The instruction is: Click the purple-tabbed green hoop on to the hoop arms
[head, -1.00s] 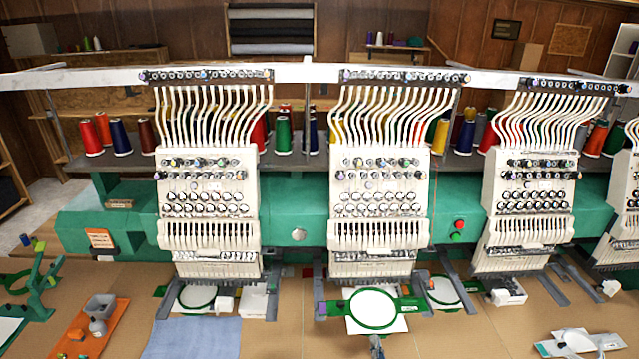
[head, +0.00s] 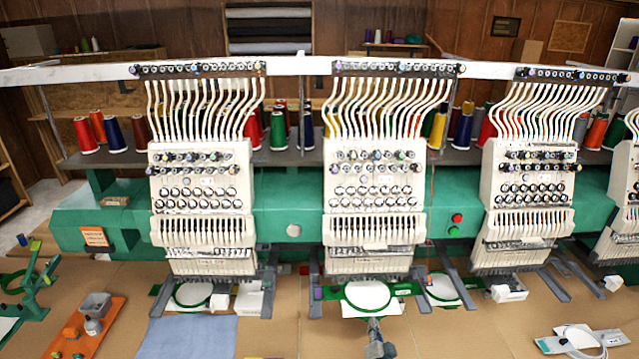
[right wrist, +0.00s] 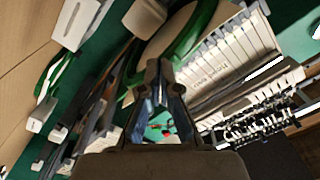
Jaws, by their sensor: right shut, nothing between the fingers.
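The green hoop (head: 346,302) with white fabric (head: 368,295) lies flat under the second sewing head from the left. Its side brackets reach toward the dark hoop arms, the left one (head: 315,270) and the right one (head: 420,288). A purple patch (head: 318,293) shows at its left end. Whether the brackets are seated is too small to tell. My right gripper (head: 374,323) is shut and empty just in front of the hoop. In the right wrist view its fingers (right wrist: 158,75) are close to the green rim (right wrist: 195,35); contact is unclear. My left gripper is out of view.
Other green hoops sit under the left head (head: 193,294) and to the right (head: 443,288). A blue cloth (head: 187,337), an orange tray (head: 88,330) and a grey pad (head: 583,341) lie on the table. Bare table shows on both sides of my gripper.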

